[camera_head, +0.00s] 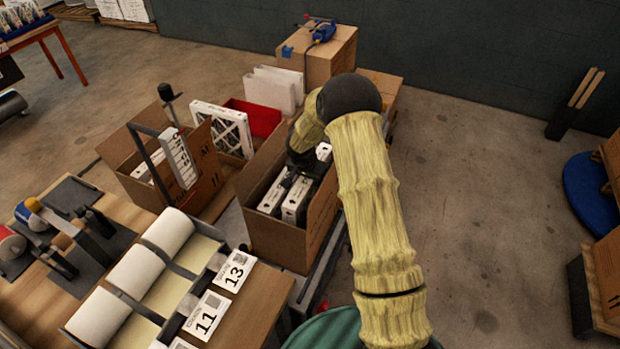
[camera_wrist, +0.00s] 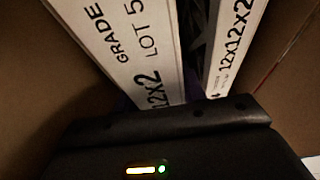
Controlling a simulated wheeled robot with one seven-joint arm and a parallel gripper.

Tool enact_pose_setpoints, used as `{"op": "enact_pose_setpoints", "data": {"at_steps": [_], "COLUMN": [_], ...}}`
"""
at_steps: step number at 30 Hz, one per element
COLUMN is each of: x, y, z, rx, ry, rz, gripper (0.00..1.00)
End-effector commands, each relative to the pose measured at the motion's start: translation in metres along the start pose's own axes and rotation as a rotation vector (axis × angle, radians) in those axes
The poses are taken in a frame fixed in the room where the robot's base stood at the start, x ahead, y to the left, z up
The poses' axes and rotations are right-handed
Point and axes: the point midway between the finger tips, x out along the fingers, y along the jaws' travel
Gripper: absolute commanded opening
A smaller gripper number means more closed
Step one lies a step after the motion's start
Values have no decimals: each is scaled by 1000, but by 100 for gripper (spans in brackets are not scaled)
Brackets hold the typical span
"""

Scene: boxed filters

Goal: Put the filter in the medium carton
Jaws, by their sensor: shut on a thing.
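My gripper (camera_head: 300,165) is down inside an open brown carton (camera_head: 275,236) at the centre of the head view. White-edged filters (camera_head: 296,200) stand upright side by side in this carton. The wrist view shows two printed filter edges, a left one (camera_wrist: 118,45) reading "GRADE" and "LOT 5" and a right one (camera_wrist: 234,48) reading "12x12x2". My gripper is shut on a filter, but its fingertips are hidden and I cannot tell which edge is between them. Another open carton (camera_head: 205,180) to the left also holds filters. No size marking identifies the medium carton.
A mesh-faced filter (camera_head: 222,130) and a red bin (camera_head: 258,118) stand behind the cartons. White filters (camera_head: 272,90) and a closed box (camera_head: 320,55) are farther back. A bench (camera_head: 255,305) with paper rolls and number cards is in front.

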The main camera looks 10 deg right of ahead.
Motion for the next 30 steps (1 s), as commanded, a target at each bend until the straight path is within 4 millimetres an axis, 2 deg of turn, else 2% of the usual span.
{"op": "enact_pose_setpoints", "data": {"at_steps": [22,23,24,26,30], "x": [11,11,11,11,11], "y": [0,0,0,0,0], "z": [4,4,4,4,4], "rx": [0,0,0,0,0], "ry": [0,-1,-1,0,0], "rz": [-1,0,0,0,0], "gripper": [0,43,50,62,62]}}
